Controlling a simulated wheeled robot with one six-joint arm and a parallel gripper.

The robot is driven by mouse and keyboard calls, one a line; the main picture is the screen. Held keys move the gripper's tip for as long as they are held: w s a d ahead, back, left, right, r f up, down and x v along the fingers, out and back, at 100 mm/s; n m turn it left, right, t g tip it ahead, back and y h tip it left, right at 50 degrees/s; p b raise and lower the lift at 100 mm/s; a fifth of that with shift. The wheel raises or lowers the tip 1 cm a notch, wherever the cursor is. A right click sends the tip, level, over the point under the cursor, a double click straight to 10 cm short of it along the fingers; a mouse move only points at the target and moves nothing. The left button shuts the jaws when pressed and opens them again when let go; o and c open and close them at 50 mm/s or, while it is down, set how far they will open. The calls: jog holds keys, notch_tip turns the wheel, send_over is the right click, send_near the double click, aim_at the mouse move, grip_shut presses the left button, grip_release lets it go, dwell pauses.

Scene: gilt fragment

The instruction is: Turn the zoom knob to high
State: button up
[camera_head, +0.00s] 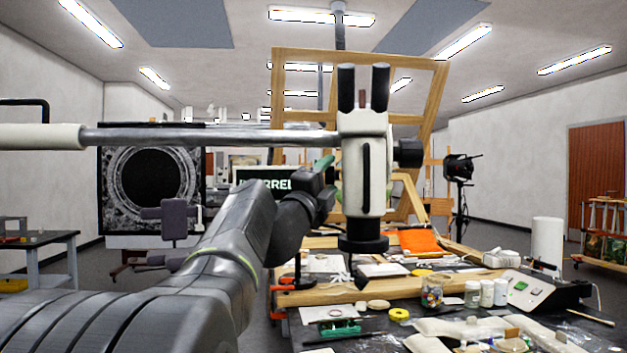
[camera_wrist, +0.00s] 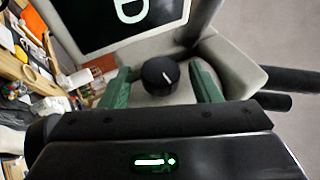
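The zoom knob (camera_wrist: 160,75) is a round black knob with a short white pointer line, set on the pale microscope body (camera_wrist: 235,65) in the wrist view. The pointer slants toward the upper left of the knob, and I cannot read a scale beside it. My gripper (camera_wrist: 161,84) is open, with one green finger on each side of the knob and a visible gap to it. In the head view the white microscope (camera_head: 364,165) hangs from a horizontal arm, and my gripper (camera_head: 325,172) is at its left side. The knob I am facing is hidden there.
A black panel (camera_wrist: 115,18) with part of a white character is beside the knob. A dark sign (camera_head: 262,178) is partly hidden behind my arm. A wooden easel (camera_head: 438,95) stands behind the microscope. The worktable below holds jars (camera_head: 487,292), tape (camera_head: 399,314) and a control box (camera_head: 535,292).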

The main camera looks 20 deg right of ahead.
jog(key=b+v, duration=0.1)
jog(key=v, duration=1.3)
jog(key=shift+d+r, duration=0.1)
jog(key=shift+d, duration=0.05)
jog(key=p+x, duration=0.1)
jog(key=x, duration=1.2)
jog(key=shift+w+d+r, duration=0.2)
jog(key=shift+w, duration=0.1)
